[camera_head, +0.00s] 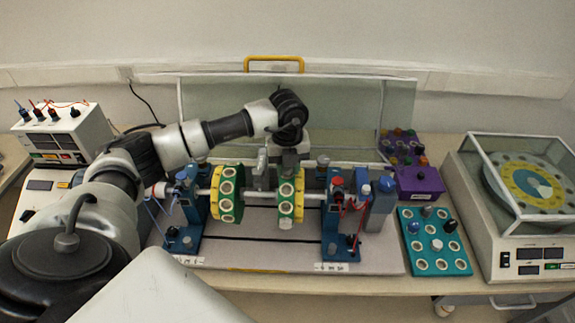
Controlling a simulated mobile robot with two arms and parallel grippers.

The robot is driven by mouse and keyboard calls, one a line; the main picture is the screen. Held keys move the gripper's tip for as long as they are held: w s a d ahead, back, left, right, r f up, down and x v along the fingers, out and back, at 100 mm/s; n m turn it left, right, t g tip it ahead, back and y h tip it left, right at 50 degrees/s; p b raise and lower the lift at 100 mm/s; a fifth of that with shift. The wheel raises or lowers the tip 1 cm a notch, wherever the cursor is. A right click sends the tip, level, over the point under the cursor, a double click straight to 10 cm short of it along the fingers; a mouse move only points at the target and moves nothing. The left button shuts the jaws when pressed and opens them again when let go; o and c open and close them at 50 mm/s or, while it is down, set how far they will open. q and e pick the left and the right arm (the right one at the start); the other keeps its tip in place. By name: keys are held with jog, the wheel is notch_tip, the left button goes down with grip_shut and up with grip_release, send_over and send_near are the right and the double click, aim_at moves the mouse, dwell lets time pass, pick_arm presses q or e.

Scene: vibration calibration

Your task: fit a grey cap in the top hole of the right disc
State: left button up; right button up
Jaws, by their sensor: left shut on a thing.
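The right disc (285,206), green and yellow with white-ringed holes, stands upright on a horizontal shaft between two blue supports. My left gripper (287,168) is directly above it, at its top edge. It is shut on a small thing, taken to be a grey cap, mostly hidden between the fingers. The top hole is hidden by the gripper, so I cannot tell whether the cap touches it. A pale grey cap (285,223) sits low on the right disc. A teal tray (456,265) at the right holds a few caps, including a light grey one (437,244). My right gripper is out of view.
The left disc (227,208) shares the shaft. Blue supports (190,220) and (336,230) flank the discs. A clear guard (350,115) with a yellow handle (273,64) stands behind.

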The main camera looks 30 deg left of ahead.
pick_arm(q)
jog(key=shift+f+b, duration=0.45)
jog(key=shift+f, duration=0.15)
jog(key=o, duration=0.9)
jog(key=shift+o, duration=0.2)
jog(key=shift+r, duration=0.1)
jog(key=shift+r, duration=0.35)
notch_tip(320, 180, up, 9)
jog(key=b, duration=0.3)
jog(key=shift+f, duration=0.1)
jog(key=shift+r, duration=0.55)
